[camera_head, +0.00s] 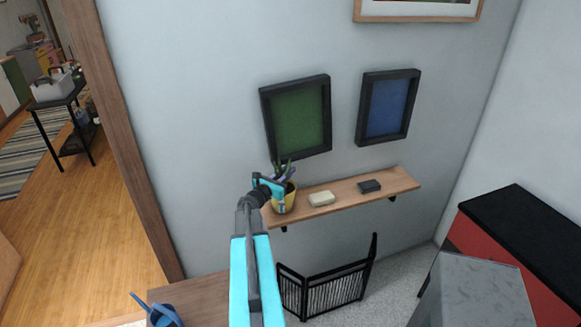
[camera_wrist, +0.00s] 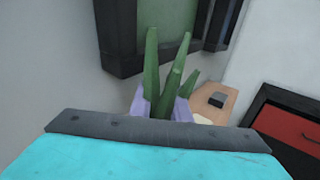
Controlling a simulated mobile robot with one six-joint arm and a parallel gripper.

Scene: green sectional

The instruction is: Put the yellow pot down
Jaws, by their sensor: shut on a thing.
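The yellow pot (camera_head: 289,204) is at the left end of the wooden wall shelf (camera_head: 350,193), upright, with a green and purple plant (camera_head: 283,171) in it. My gripper (camera_head: 277,189) is shut on the pot from the near left side. I cannot tell whether the pot's base touches the shelf or hangs slightly above it. In the wrist view, the green leaves (camera_wrist: 172,85) rise beyond the gripper's cyan and grey body, which hides the pot there.
A cream block (camera_head: 321,198) and a dark grey block (camera_head: 369,186) lie on the shelf to the right of the pot. Green (camera_head: 298,117) and blue (camera_head: 387,107) framed panels hang above. A black rack (camera_head: 322,290) stands below. Bare shelf shows between and beyond the blocks.

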